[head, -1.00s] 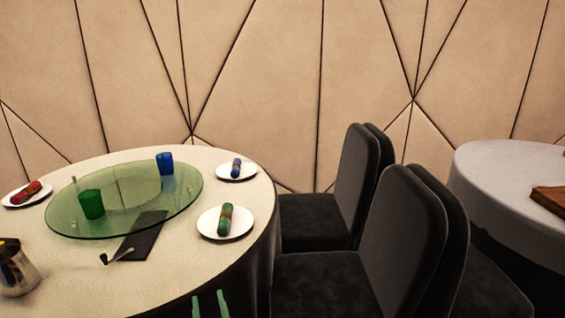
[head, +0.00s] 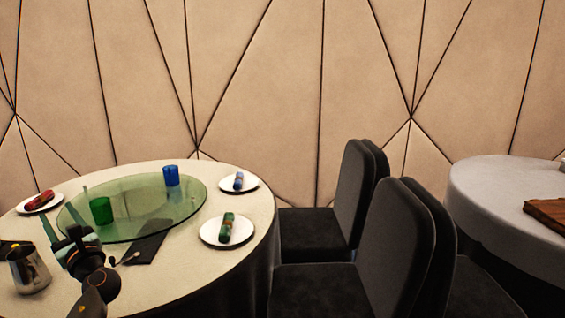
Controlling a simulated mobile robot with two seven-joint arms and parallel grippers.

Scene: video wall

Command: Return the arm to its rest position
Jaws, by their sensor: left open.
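My left gripper (head: 66,206) is in the lower left of the head view, with its dark arm rising from the bottom edge. Its two green fingers point away from me and are spread apart, with nothing seen between them. It appears over the near left part of the round table (head: 190,262), in front of the green glass turntable (head: 150,226). Its height above the cloth is hard to tell. My right gripper is not in view.
A green cup (head: 101,211) and a blue cup (head: 171,176) stand on the turntable. White plates with rolled napkins surround it. A metal pitcher (head: 29,271) stands left of my gripper. Dark chairs (head: 392,245) and a second table (head: 500,196) are at right.

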